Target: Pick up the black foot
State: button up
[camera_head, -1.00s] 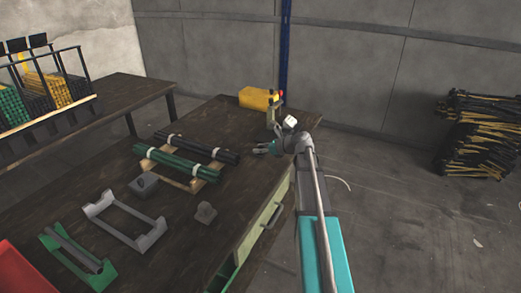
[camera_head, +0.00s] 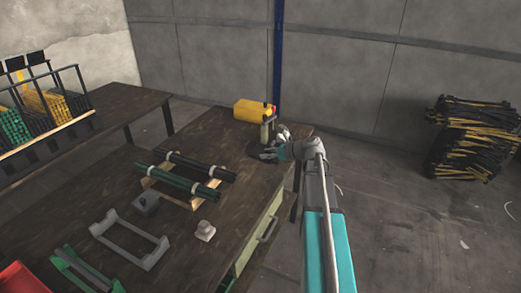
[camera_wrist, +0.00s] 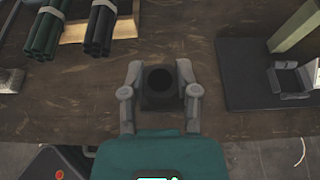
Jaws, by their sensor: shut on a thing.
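The black foot (camera_wrist: 160,88) is a small dark block with a round opening in its top, seen in the wrist view. My gripper (camera_wrist: 160,78) is shut on it, one grey finger on either side. In the head view my gripper (camera_head: 270,153) is low at the table's far right end, beside the yellow rivet press (camera_head: 252,110). The foot cannot be made out clearly there.
Green tubes (camera_head: 178,182) and black tubes (camera_head: 200,165) lie on a wooden rack left of my gripper. A dark plate with a grey bracket (camera_wrist: 287,80) is close on the right in the wrist view. Grey fixtures (camera_head: 130,240) stand nearer on the table (camera_head: 205,262).

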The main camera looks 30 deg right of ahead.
jog(key=s+d+r+p, duration=0.1)
jog(key=s+r+p, duration=0.1)
jog(key=s, duration=0.4)
jog(key=shift+s+d+r, duration=0.2)
jog(key=shift+d+r, duration=0.1)
jog(key=shift+r, duration=0.15)
